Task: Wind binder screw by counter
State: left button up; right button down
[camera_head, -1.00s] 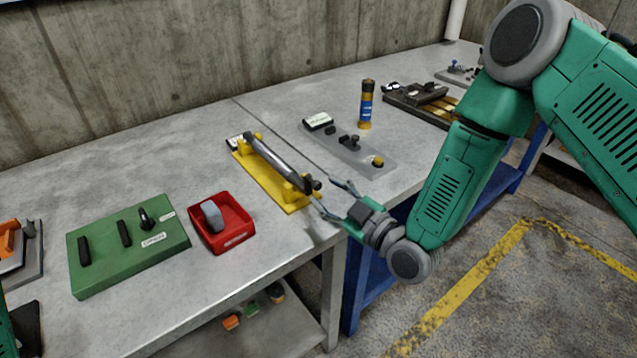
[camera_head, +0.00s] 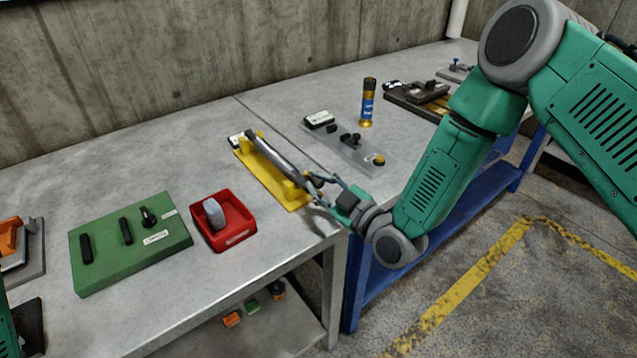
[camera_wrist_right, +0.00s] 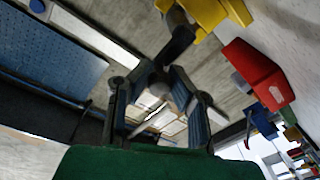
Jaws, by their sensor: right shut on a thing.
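The binder is a yellow base (camera_head: 272,181) on the grey table, with a dark grey screw rod (camera_head: 272,156) lying along it between two yellow end blocks. The rod's near end has a dark knob. My right gripper (camera_head: 318,184) is shut at that end, from the right. In the right wrist view the dark knob (camera_wrist_right: 160,82) sits between the fingertips of my right gripper (camera_wrist_right: 158,88), with part of the yellow block (camera_wrist_right: 205,12) beyond. The counter is a small white-faced box (camera_head: 238,139) at the base's far end; its reading is too small to tell. My left gripper is out of view.
A red tray (camera_head: 226,236) holding a grey piece and a green panel (camera_head: 130,245) with black handles lie to the left. A grey plate (camera_head: 350,150) with knobs and a blue-gold canister (camera_head: 367,103) stand behind right. The table's front edge is close below my right gripper.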

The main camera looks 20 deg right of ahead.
dwell(0.4)
jog(key=m, duration=0.1)
jog(key=d+m+b, duration=0.1)
jog(key=m, duration=0.1)
jog(key=m+b, duration=0.1)
jog(key=shift+w+d+f+m, duration=0.1)
jog(key=shift+w+d+m, duration=0.05)
jog(key=shift+w+m, duration=0.15)
jog(key=m, duration=0.1)
jog(key=m+b, duration=0.1)
jog(key=d+m+b, duration=0.1)
jog(key=shift+w+d+f+m+t, duration=0.1)
jog(key=shift+w+f+m+t, duration=0.15)
jog(key=shift+f+m+t, duration=0.15)
jog(key=m+b, duration=0.2)
jog(key=m, duration=0.1)
jog(key=d+f+m+b, duration=0.1)
jog(key=shift+w+f+m, duration=0.1)
jog(key=shift+w+m, duration=0.05)
jog(key=shift+m, duration=0.25)
jog(key=shift+d+f+m+h+b, duration=0.15)
jog(key=shift+f+m+b, duration=0.25)
jog(key=shift+m, duration=0.55)
jog(key=shift+f+m+h+b, duration=0.2)
jog(key=shift+m+b, duration=0.45)
jog(key=shift+m, duration=0.25)
jog(key=shift+d+f+m+h+b, duration=0.15)
jog(key=shift+f+m+b, duration=0.25)
jog(key=shift+m, duration=0.55)
jog(key=shift+t, duration=0.3)
